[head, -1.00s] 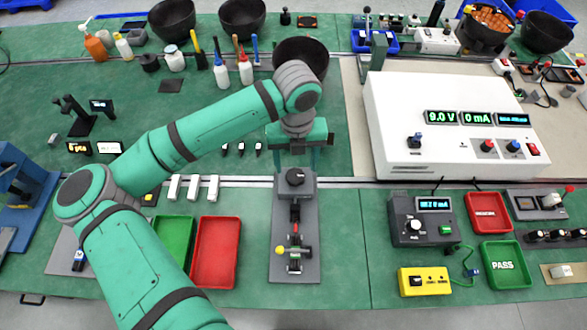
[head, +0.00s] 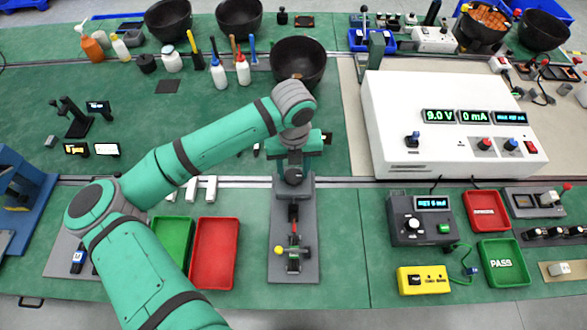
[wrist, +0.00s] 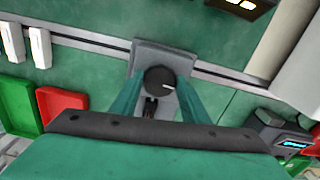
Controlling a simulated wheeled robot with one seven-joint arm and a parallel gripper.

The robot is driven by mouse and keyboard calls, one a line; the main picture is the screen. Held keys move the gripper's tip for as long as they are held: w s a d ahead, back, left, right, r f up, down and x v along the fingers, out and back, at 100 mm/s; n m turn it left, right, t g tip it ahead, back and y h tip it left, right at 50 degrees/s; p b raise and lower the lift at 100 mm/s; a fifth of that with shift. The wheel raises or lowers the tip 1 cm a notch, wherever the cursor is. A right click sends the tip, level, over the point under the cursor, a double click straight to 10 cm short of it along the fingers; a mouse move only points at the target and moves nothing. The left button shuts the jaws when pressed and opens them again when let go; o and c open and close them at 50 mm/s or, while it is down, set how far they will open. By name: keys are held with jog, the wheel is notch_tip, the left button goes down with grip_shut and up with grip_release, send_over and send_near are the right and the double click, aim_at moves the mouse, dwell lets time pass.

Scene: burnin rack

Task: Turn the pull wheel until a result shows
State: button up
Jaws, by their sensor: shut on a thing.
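The pull wheel (head: 293,177) is a round black knob at the far end of a grey fixture (head: 283,266). My gripper (head: 293,171) is at the wheel. In the wrist view its two green fingers (wrist: 160,86) are shut on the wheel from both sides. Nearer on the fixture are a red piece (head: 294,227) and a yellow-ended cross handle (head: 294,251). I cannot make out a result reading on the fixture.
Red (head: 215,255) and green (head: 176,240) trays lie left of the fixture. A grey meter box with a lit screen (head: 432,203), a yellow box (head: 424,280) and a PASS tray (head: 503,263) are to the right. A big white power unit (head: 450,147) stands behind them.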

jog(key=shift+m, duration=0.3)
jog(key=m, duration=0.2)
jog(key=shift+m, duration=0.3)
jog(key=m, duration=0.4)
jog(key=shift+d+m, duration=0.15)
jog(key=shift+m, duration=0.15)
jog(key=m, duration=0.3)
jog(key=shift+m, duration=0.3)
jog(key=shift+d+m, duration=0.1)
jog(key=shift+m, duration=1.7)
jog(key=shift+s, duration=0.1)
jog(key=o, duration=1.1)
jog(key=shift+c, duration=0.2)
jog(key=shift+r, duration=0.15)
